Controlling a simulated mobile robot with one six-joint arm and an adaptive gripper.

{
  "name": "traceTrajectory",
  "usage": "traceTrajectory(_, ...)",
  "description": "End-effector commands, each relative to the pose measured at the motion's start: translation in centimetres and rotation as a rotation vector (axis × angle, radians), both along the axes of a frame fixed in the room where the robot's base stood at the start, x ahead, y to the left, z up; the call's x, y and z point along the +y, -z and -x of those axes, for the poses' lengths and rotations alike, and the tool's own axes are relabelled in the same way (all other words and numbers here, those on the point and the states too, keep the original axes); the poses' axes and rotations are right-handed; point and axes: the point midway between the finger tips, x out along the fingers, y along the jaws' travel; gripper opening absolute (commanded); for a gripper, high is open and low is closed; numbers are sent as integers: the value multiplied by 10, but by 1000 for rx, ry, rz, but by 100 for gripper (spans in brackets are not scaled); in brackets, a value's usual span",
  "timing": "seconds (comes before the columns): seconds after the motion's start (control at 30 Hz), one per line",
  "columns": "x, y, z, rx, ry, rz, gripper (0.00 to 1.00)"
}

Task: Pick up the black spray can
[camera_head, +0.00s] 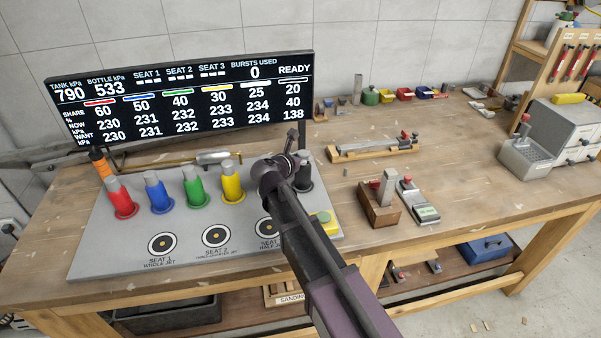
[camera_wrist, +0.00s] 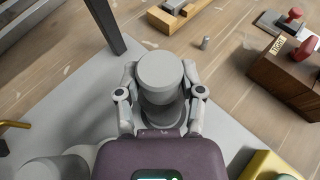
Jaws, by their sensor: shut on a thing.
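The black spray can (camera_head: 304,184) stands upright at the right end of the row of cans on the grey panel, partly behind my arm. Its dark lower part shows in the head view. In the wrist view my gripper (camera_wrist: 160,92) has one finger on each side of the can with the round grey top (camera_wrist: 164,70) and is shut on it. The can's lower part is mostly hidden there. I cannot tell whether its base is clear of the panel.
Red (camera_head: 122,198), blue (camera_head: 158,193), green (camera_head: 194,188) and yellow (camera_head: 231,184) cans stand to the left. A display (camera_head: 185,100) rises behind. A yellow button (camera_head: 324,222) and a wooden block (camera_head: 378,205) are to the right.

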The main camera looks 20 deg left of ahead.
Motion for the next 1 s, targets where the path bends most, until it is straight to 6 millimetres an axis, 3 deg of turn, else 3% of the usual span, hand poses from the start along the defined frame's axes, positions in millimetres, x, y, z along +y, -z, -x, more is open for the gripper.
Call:
traceTrajectory(0.57, -1, -7, 0, 0, 1, 0, 0)
traceTrajectory(1.0, -1, -38, -1, 0, 1, 0, 0)
